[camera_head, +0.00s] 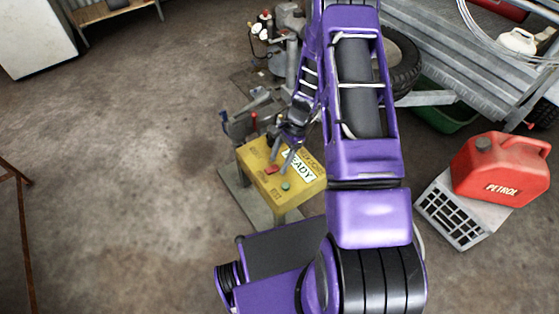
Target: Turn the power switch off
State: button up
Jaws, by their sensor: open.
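A yellow control box (254,178) stands on short legs in the middle of the view, with a white label reading "READY". A red switch part (271,169) and a green button (286,186) sit on its top face. Which of them is the power switch, and its position, is too small to tell. My gripper (282,160) is open above the box and points down, its fingertips close to the red part. I cannot tell whether they touch. My purple arm hides the area right of and behind the box.
Workshop equipment with gauges and a red-handled tool stands behind the box. To the right, a red petrol can (500,168) stands on a pale crate (457,208), near a metal trailer (440,50) and a green tub (448,120). The concrete floor (110,150) to the left is clear.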

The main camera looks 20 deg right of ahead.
jog(key=shift+f, duration=0.1)
grip_shut()
jog(key=shift+s+a+r+h+p, duration=0.15)
jog(key=shift+a+h+p, duration=0.1)
jog(key=shift+h, duration=0.2)
jog(key=shift+w+a+r+h+p, duration=0.15)
jog(key=shift+h+p, duration=0.1)
jog(key=shift+h, duration=0.2)
jog(key=shift+s+a+r+t+h+p, duration=0.15)
jog(key=shift+t+h+p, duration=0.15)
jog(key=shift+t+h, duration=0.3)
grip_release()
